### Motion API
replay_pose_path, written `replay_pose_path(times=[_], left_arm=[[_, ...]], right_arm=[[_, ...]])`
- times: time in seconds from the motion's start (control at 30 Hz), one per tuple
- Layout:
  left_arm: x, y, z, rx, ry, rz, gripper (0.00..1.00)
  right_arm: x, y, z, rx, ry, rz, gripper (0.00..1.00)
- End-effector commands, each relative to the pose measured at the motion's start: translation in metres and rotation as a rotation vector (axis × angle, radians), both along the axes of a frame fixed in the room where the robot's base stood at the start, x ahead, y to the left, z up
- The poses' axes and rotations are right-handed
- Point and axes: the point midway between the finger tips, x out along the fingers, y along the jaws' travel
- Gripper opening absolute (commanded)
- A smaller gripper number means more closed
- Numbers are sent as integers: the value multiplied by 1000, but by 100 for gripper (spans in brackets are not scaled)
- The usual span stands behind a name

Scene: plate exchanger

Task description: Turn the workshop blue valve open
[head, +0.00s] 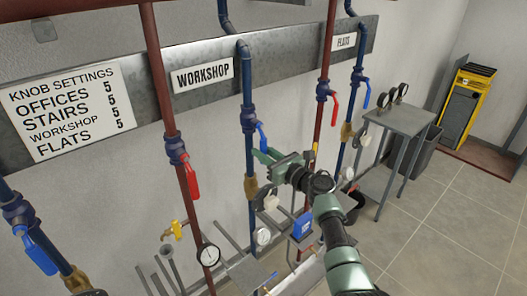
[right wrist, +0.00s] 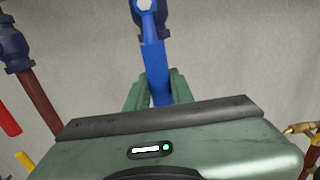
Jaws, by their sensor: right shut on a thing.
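The workshop blue valve (head: 249,119) sits on the blue pipe below the WORKSHOP sign (head: 203,76). Its blue lever (head: 262,136) points down and slightly to the right of the pipe in the head view. My right gripper (head: 268,155) is shut on the lower end of this lever. In the right wrist view the lever (right wrist: 153,65) runs from the valve body at the top down between the two green fingers (right wrist: 159,88). The gripper body hides the lever's tip there. My left gripper is not in view.
A red-lever valve (head: 190,178) is on the red pipe to the left. The flats pipes to the right carry a red lever (head: 335,105) and a blue lever (head: 367,95). Gauges and a blue box (head: 302,226) are below. A grey table (head: 402,120) stands at the right.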

Motion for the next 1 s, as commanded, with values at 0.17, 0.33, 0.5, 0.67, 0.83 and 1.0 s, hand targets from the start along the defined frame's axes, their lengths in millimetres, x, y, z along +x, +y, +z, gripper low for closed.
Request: replay_pose_path(times=[0.17, 0.33, 0.5, 0.67, 0.83, 1.0], left_arm=[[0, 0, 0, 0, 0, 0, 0], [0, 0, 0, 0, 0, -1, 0], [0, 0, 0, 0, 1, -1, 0], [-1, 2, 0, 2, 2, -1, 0], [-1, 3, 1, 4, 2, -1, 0], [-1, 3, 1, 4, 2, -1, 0]], right_arm=[[-2, 2, -3, 6, 8, 5, 0], [-1, 2, -3, 6, 8, 5, 45], [-1, 1, -2, 3, 4, 3, 45], [-1, 0, -1, 2, 3, 1, 45], [-12, -9, -2, 1, 2, 0, 45], [-34, -23, -3, 0, 3, 1, 45]])
